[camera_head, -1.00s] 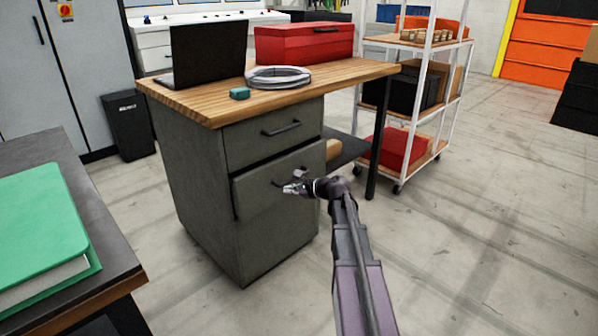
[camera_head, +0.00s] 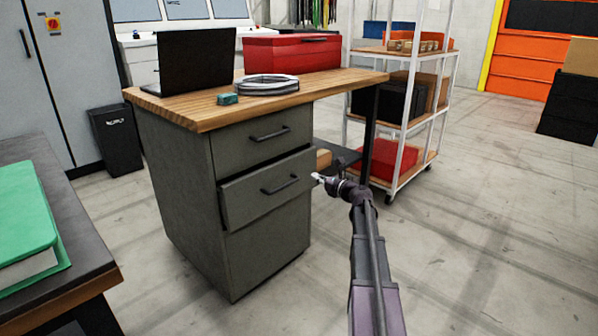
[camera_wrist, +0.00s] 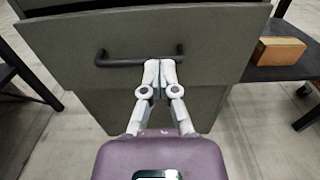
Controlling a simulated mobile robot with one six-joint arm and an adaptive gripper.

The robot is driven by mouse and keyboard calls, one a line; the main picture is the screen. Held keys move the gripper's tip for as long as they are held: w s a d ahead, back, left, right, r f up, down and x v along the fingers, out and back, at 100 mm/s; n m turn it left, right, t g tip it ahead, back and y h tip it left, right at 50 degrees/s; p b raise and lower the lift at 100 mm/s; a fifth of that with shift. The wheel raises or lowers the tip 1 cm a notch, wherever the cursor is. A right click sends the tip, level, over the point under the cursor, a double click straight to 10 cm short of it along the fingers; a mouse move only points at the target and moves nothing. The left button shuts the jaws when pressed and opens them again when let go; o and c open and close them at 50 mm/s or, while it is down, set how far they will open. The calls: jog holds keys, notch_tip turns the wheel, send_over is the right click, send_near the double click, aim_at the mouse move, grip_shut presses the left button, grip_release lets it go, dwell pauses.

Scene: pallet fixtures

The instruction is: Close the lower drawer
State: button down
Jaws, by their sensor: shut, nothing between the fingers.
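The lower drawer (camera_head: 250,200) of the grey cabinet (camera_head: 185,195) stands partly open, its front sticking out past the cabinet face. Its dark bar handle (camera_head: 280,187) is in plain view. My gripper (camera_head: 317,178) shows at the right end of that drawer front in the head view. In the wrist view, my gripper (camera_wrist: 160,64) is shut and empty, its fingertips before the right part of the handle (camera_wrist: 125,61) and the drawer front (camera_wrist: 215,45). I cannot tell whether they touch. The upper drawer (camera_head: 240,143) looks closed.
A white shelf cart (camera_head: 398,118) stands at the right. A table with a green binder (camera_head: 28,215) is at the left. Floor at right is clear.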

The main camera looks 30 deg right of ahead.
aim_at(285, 163)
jog(key=x, duration=1.4)
jog(key=x, duration=0.5)
jog(key=shift+f, duration=0.1)
jog(key=shift+w, duration=0.15)
dwell(0.4)
jog(key=shift+s+d, duration=0.1)
jog(key=shift+s, duration=0.35)
jog(key=v, duration=1.4)
